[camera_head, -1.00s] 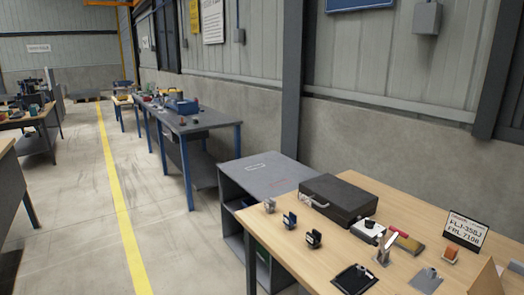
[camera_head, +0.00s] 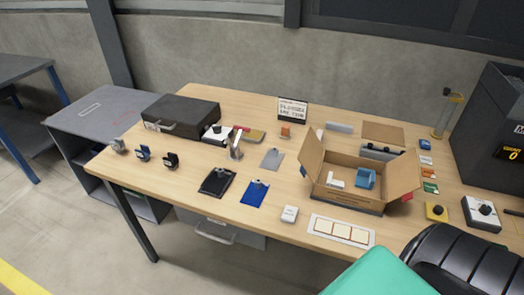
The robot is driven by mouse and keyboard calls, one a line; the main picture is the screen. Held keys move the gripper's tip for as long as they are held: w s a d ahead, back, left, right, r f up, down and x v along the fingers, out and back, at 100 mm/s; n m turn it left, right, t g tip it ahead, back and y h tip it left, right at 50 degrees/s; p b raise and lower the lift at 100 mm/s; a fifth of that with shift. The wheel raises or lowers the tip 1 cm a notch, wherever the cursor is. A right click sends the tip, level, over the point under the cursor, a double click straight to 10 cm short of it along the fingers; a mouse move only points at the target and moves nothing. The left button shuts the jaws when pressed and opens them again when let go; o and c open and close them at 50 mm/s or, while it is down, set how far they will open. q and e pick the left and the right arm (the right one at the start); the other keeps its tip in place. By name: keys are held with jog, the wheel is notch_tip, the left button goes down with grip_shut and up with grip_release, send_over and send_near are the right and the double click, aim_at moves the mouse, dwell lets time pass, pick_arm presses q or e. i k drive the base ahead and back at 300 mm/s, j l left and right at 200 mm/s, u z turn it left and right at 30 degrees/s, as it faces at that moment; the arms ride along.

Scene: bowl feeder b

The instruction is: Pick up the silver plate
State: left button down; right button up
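A small flat silver-grey plate (camera_head: 271,160) lies on the wooden workbench (camera_head: 200,150), left of the open cardboard box, with a small raised bit near its far edge. A blue plate (camera_head: 254,196) and a black plate (camera_head: 214,184) with similar raised bits lie nearer the front edge. Neither of my grippers shows in the view.
The open cardboard box (camera_head: 345,198) holds a white piece and a blue piece. A black case (camera_head: 180,112) stands at the back left. A metal upright piece (camera_head: 235,146) stands just left of the silver plate.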

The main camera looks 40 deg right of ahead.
aim_at(272, 159)
jog(key=i+j, duration=0.8)
jog(key=z, duration=0.4)
jog(key=i+j+z, duration=0.1)
jog(key=z, duration=0.3)
jog(key=i+j+z, duration=0.1)
jog(key=z, duration=0.7)
jog(key=i+j, duration=0.05)
